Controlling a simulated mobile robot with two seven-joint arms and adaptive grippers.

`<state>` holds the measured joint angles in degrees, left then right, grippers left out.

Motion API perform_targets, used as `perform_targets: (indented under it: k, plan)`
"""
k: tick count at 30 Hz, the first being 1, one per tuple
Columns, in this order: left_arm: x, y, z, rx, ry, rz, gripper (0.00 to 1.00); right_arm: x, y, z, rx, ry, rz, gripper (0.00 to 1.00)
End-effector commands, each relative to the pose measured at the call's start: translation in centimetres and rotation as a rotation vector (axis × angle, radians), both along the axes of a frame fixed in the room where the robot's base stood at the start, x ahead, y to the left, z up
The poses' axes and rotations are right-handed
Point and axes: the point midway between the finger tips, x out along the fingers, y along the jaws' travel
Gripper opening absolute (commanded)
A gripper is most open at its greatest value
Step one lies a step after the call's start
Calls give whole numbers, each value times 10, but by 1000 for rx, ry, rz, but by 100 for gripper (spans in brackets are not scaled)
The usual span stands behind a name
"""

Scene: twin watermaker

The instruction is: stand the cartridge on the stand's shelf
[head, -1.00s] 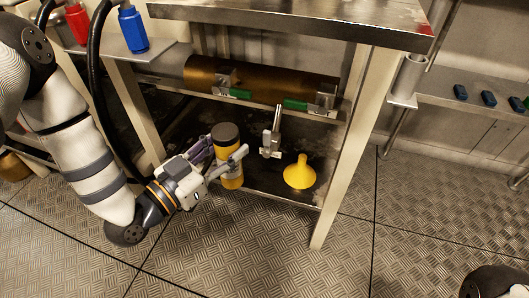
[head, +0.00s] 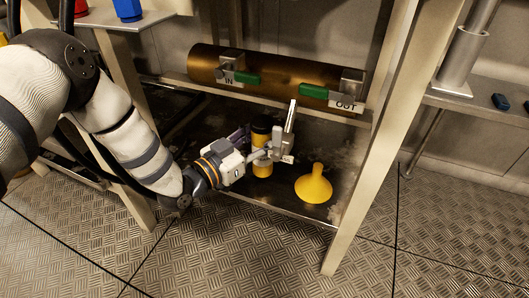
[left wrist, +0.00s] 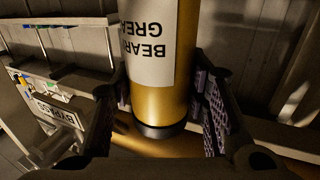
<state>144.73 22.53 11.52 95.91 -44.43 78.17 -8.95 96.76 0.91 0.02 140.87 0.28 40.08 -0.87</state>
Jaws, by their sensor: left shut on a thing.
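The cartridge (head: 262,169) is a yellow cylinder with a dark top in the head view. In the left wrist view the cartridge (left wrist: 160,103) has a white label reading upside down, partly "GREA", and a dark end. My left gripper (head: 263,151) is shut on it, with patterned finger pads on both sides. It looks roughly upright, over the dark lower shelf (head: 215,135) of the stand. I cannot tell whether its base touches the shelf. My right gripper is not in view.
A metal lever (head: 290,122) rises close behind the gripper. A brass tube (head: 300,76) with green-handled valves marked IN and OUT runs above. The stand's pale right leg (head: 372,140) bounds the shelf.

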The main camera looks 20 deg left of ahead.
Motion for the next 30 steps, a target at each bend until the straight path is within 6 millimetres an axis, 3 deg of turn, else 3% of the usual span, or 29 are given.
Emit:
perform_targets:
  k: [4, 8, 19, 20, 22, 30]
  plan:
    - [11, -1, -14, -1, -3, 0, 0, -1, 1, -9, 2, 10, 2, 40]
    - [10, -1, -40, -1, 0, 0, 0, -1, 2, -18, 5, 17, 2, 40]
    - [10, 0, -43, -2, -4, 0, 0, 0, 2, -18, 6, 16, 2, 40]
    - [9, 0, -44, 0, -1, 0, 43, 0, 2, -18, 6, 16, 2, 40]
    - [9, 0, -43, 0, -1, 0, 59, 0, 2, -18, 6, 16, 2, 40]
    - [9, 0, -43, 0, -1, 0, 61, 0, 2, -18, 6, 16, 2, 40]
